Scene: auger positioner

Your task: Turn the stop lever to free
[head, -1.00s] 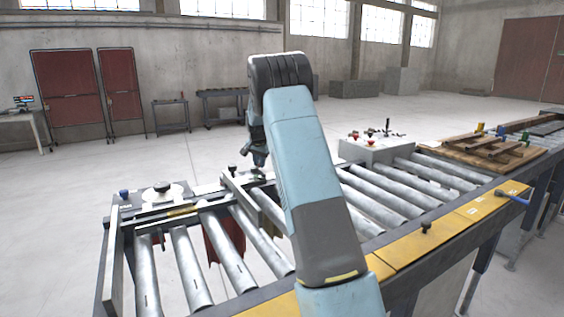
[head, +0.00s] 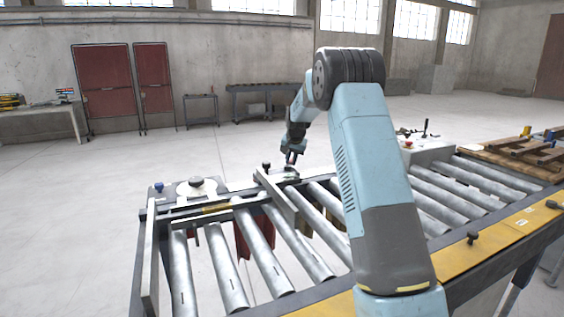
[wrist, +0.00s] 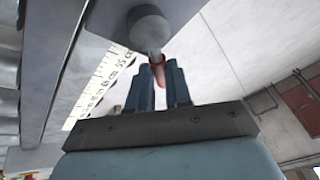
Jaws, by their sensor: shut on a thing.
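The stop lever (wrist: 157,74) shows in the wrist view as a small red grip on a short metal stem. The stem runs to a round grey hub (wrist: 150,29) on a grey metal plate. My gripper (wrist: 158,88) has its two blue fingers shut on the red grip, one on each side. In the head view my gripper (head: 291,160) points down at the far side of the roller conveyor, beside the stop's cross plate (head: 278,196). A trace of red shows at its fingertips there. The lever's markings cannot be read.
A ruler scale (wrist: 98,88) runs beside the plate in the wrist view. A black knob (head: 266,165) stands just left of my gripper. A round-topped device (head: 196,187) sits at the conveyor's left end. A grey control box (head: 428,150) is at the right.

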